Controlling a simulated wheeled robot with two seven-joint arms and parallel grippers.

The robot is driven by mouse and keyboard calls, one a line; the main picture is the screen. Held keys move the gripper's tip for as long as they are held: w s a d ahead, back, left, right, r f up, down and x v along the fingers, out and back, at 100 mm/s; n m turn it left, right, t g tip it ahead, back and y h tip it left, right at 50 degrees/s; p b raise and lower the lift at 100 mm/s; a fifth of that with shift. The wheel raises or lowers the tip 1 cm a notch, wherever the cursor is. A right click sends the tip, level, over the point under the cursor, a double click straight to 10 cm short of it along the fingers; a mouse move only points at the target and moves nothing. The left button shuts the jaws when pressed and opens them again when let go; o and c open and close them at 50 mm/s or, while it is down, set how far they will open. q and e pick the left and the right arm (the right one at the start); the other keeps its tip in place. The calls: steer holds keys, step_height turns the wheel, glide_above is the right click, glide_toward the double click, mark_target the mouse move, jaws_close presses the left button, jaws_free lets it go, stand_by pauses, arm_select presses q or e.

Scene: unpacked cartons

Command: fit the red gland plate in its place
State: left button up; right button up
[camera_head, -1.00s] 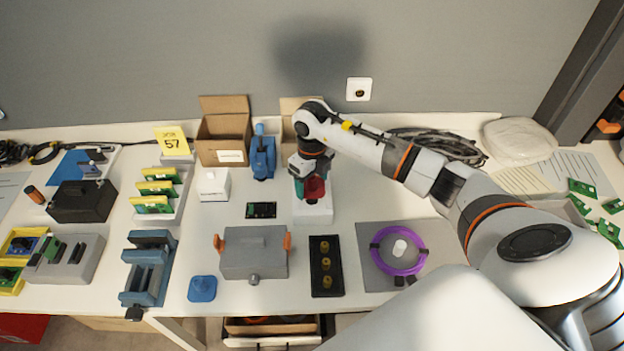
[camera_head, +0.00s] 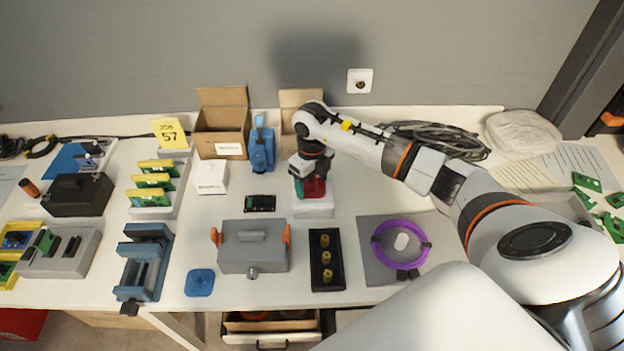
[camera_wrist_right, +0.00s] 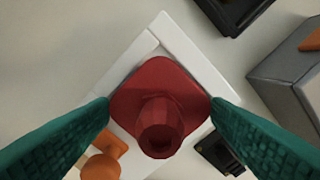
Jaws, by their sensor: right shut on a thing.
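The red gland plate (camera_wrist_right: 188,88) is a rounded square with a round hollow boss, seen from above in the right wrist view. My right gripper (camera_wrist_right: 160,108) has its two green fingers shut on opposite corners of it. In the head view the red plate (camera_head: 314,187) shows below my right gripper (camera_head: 312,190), over a white block (camera_head: 313,208). In the wrist view the white block's raised edges (camera_wrist_right: 190,35) lie along two sides of the plate. I cannot tell whether the plate touches the block. My left gripper is out of view.
A grey box with orange latches (camera_head: 252,247) and a black tray with several yellow parts (camera_head: 314,278) stand in front. A small dark circuit board (camera_head: 260,203) lies left of the block. A purple ring (camera_head: 376,245) lies at right. Cardboard boxes (camera_head: 222,125) stand behind.

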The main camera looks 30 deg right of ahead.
steer(key=shift+f+b, duration=0.35)
steer(key=shift+f, duration=0.2)
steer(key=o, duration=1.1)
step_height(320, 180, up, 12)
steer(key=shift+r+b, duration=0.1)
steer(key=shift+b, duration=0.4)
